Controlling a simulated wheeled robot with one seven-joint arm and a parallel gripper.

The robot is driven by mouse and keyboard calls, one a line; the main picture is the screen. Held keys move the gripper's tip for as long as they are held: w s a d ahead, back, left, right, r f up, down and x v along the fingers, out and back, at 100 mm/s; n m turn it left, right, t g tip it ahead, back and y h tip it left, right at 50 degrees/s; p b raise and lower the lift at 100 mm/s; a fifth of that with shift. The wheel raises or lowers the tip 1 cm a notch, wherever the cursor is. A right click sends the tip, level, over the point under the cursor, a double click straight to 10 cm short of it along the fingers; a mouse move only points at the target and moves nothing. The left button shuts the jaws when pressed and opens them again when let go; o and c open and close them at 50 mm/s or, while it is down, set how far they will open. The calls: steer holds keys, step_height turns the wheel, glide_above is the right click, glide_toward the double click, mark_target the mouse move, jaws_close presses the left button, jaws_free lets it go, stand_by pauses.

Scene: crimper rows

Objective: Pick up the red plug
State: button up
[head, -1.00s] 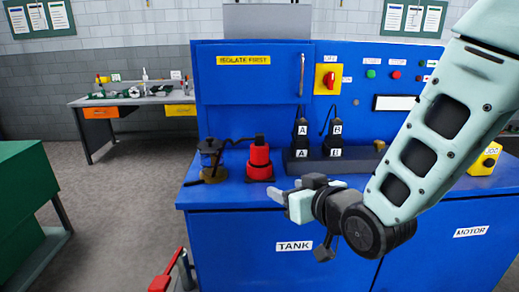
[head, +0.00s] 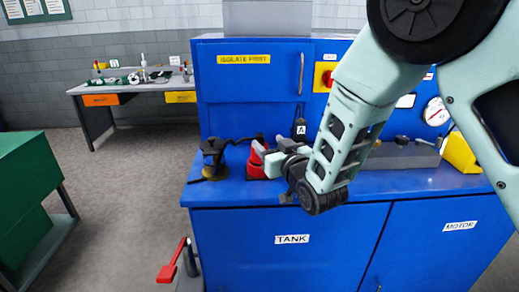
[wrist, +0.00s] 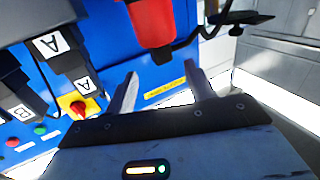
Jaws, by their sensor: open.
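The red plug (head: 256,158) stands on the blue bench top, left of centre, in the head view. My gripper (head: 274,155) is at its right side and hides part of it. In the wrist view the red plug (wrist: 152,24) shows at the top, cut off by the frame edge. The two fingers of my gripper (wrist: 162,74) are spread apart with nothing between them. The plug appears just beyond the fingertips in that view. I cannot tell whether a finger touches it.
A dark device with a cable (head: 213,158) stands close left of the plug. Black plugs labelled A (wrist: 62,58) and B (wrist: 22,108) stand on the other side. The blue cabinet panel (head: 250,95) rises behind. The bench front edge (head: 250,204) is near.

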mark_target(262, 137)
steer(key=p+x, duration=0.3)
steer(key=x, duration=0.2)
steer(key=shift+w+a+r, duration=0.1)
steer(key=shift+a+r, duration=0.05)
steer(key=shift+a, duration=0.1)
steer(key=shift+w+a, duration=0.15)
steer(key=shift+w, duration=0.25)
jaws_close()
